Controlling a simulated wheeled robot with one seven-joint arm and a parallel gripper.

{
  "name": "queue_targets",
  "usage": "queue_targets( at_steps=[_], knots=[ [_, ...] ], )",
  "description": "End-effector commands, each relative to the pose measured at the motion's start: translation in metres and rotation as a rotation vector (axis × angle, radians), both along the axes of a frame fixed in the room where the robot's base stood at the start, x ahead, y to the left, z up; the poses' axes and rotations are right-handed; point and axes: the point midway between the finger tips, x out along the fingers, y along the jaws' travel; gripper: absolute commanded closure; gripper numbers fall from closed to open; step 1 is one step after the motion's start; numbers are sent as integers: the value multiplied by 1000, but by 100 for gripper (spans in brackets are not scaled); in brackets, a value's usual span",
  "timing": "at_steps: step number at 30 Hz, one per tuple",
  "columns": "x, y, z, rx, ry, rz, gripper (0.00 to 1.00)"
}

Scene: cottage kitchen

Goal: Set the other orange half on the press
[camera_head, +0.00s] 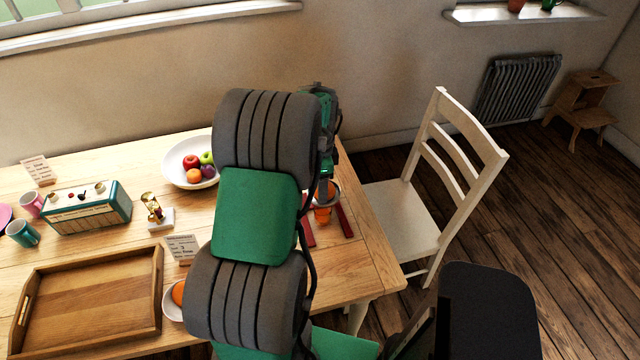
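A piece of orange (178,293) sits in a small white dish (172,311) at the table's front, partly hidden behind my arm. My gripper (326,185) is at the table's right end, pointing down. Its fingers are too small and covered to show whether they are open or shut. Just below it are a grey ring (333,190) and a small orange-coloured thing (322,214), with red bars (344,221) on either side. These look like parts of the press, but my arm hides much of it. I cannot tell whether the gripper touches them.
A white fruit bowl (173,176) stands left of my arm. A wooden tray (155,300), a teal radio (122,208), mugs (22,233), a small gold figure (152,207) and cards (183,249) occupy the table's left. A white chair (405,212) stands at its right edge.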

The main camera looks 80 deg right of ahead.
Motion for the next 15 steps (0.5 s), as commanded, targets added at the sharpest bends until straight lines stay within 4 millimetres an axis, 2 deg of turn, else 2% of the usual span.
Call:
queue_targets(
  at_steps=[15],
  knots=[
    [0,0,12,1,0,0,59]
  ],
)
